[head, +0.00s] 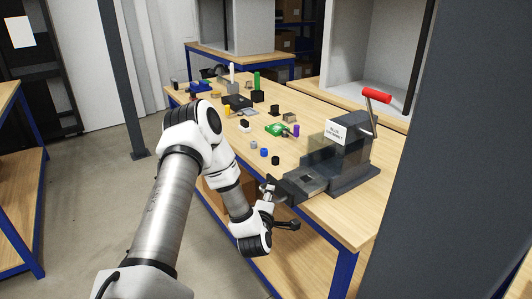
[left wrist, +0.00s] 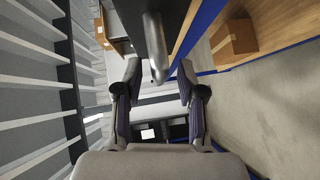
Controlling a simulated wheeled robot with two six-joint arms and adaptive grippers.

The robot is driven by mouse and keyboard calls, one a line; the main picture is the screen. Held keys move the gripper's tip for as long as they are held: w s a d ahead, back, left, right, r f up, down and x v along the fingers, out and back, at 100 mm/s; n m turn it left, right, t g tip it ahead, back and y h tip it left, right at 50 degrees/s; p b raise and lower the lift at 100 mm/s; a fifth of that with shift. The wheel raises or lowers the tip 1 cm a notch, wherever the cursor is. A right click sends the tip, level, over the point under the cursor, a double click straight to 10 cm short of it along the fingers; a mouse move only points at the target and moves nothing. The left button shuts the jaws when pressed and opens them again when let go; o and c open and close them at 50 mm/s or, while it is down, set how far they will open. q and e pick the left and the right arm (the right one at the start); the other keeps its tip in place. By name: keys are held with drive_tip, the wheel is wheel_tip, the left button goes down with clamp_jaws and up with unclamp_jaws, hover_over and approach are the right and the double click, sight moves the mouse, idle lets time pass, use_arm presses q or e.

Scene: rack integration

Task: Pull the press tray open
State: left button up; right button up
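The press (head: 350,155) is a dark grey machine with a clear guard, a white label and a red-gripped lever, standing at the near right of the table. Its dark tray (head: 303,183) sticks out at the front, toward the table's edge. My left gripper (head: 279,208) is at the tray's front end, just off the table edge. In the left wrist view, its two fingers (left wrist: 158,72) are apart, with the end of a grey metal bar (left wrist: 155,45) showing between the tips. I cannot tell whether they touch it. My right gripper is not in view.
Several small coloured parts lie on the wooden table (head: 316,112), among them a green part (head: 276,129) and a blue one (head: 264,152). A dark post (head: 428,130) stands at the right. A cardboard box (left wrist: 233,40) is on the lower shelf.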

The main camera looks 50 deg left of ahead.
use_arm(q)
drive_tip(key=v, duration=1.1)
drive_tip(key=d+f+m+g+h, duration=0.2)
drive_tip(key=d+f+m+h, duration=0.6)
drive_tip(key=d+f+m, duration=0.6)
drive_tip(key=s+d+f+m+g+h, duration=0.1)
drive_tip(key=s+d+f+m+g, duration=0.3)
drive_tip(key=s, duration=0.5)
drive_tip(key=s+d+f+m+g+h, duration=0.2)
drive_tip(key=s+d+f+m+g, duration=0.2)
drive_tip(key=s+d+m+g, duration=0.2)
drive_tip(key=s, duration=0.2)
drive_tip(key=shift+s+f+g, duration=0.25)
drive_tip(key=shift+s+g, duration=0.05)
drive_tip(key=shift+s, duration=0.1)
